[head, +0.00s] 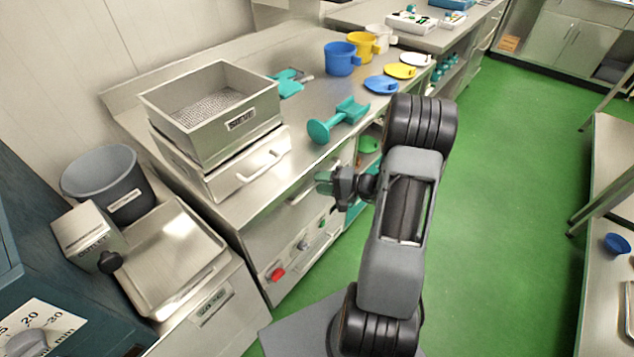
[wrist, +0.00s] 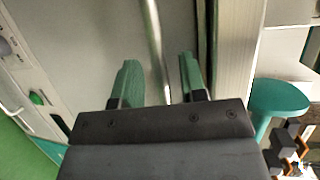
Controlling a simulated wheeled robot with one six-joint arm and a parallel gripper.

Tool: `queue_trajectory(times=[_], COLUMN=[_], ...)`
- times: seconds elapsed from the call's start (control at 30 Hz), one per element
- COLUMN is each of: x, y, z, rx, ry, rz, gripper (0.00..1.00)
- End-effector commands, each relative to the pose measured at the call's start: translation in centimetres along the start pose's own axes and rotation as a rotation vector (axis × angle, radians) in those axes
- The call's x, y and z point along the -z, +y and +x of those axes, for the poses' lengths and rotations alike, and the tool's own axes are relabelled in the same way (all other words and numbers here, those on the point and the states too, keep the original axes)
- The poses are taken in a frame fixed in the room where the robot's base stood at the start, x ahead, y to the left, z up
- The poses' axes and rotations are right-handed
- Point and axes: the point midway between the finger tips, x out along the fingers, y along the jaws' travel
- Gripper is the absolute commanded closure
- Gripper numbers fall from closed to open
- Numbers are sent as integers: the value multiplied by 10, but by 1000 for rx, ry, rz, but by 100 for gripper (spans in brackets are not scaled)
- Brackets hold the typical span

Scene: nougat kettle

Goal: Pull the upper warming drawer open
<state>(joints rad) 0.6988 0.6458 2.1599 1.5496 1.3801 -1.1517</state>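The upper warming drawer (head: 258,232) is a grey metal front below the counter edge, and it looks closed. Its bar handle (head: 300,193) shows to the left of my gripper. My gripper (head: 326,182) is at the drawer front, with its fingers pointing toward it. In the wrist view my gripper (wrist: 158,82) is open, with green finger pads apart. The handle bar (wrist: 154,35) runs between the two fingers in the picture, with visible gaps on both sides. Its lower end is hidden behind the gripper body. I cannot tell how deep the bar lies between the fingers.
A control strip with a red knob (head: 275,274) and a green button (head: 322,222) lies below the drawer. A sieve box (head: 213,110) is stacked on a handled metal box (head: 235,172) on the counter. A teal scoop (head: 338,119) lies near the edge. Green floor (head: 510,200) is open on the right.

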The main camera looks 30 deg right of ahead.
Motion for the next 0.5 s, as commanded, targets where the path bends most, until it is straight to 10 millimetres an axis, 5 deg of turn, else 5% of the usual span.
queue_trajectory(times=[0.5], x=[0], y=[0], z=[16], rx=[0], ry=[0], rz=[0], gripper=[61])
